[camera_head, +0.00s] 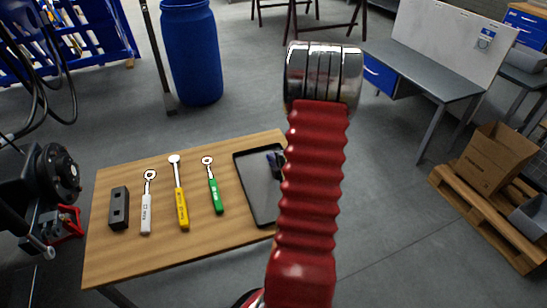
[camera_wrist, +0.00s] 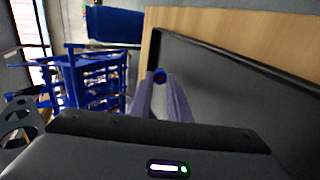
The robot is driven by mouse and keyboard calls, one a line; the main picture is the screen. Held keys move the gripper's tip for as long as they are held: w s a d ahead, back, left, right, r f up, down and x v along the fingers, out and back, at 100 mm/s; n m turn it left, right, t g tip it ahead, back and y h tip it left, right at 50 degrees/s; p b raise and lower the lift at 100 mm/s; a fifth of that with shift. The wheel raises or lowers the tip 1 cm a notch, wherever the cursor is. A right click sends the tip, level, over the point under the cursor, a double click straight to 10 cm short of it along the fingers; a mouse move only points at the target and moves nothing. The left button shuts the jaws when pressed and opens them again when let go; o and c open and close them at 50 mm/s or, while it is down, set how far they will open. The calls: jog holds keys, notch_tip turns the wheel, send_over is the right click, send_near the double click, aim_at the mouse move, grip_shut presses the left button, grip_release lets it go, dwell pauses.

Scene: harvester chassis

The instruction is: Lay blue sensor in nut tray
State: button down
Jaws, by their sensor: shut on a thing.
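The nut tray (camera_head: 261,205) is a black, shallow rectangular tray on the right end of the wooden table, partly behind my red arm. In the wrist view its dark rim and floor (camera_wrist: 240,80) fill the right side. My gripper (camera_wrist: 161,84) is shut on the blue sensor (camera_wrist: 159,75), a small blue piece with a reddish spot at the fingertips. In the wrist view the fingertips show beside the tray's near edge. In the head view a small dark-blue shape (camera_head: 275,160) shows over the tray's far right part, mostly hidden by my arm. Height above the tray is unclear.
On the wooden table (camera_head: 150,262) lie a dark block (camera_head: 119,208), a white-handled ratchet (camera_head: 146,212), a yellow-handled ratchet (camera_head: 181,205) and a green-handled ratchet (camera_head: 216,195). A blue barrel (camera_head: 192,55) stands behind. A pallet with a cardboard box (camera_head: 500,165) stands at right.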

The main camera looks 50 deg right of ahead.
jog(key=shift+f, duration=0.35)
jog(key=c, duration=1.6)
grip_release()
jog(key=shift+c, duration=0.2)
jog(key=shift+o, duration=0.3)
jog(key=shift+s+f, duration=0.1)
jog(key=shift+a+f, duration=0.1)
jog(key=shift+s, duration=0.1)
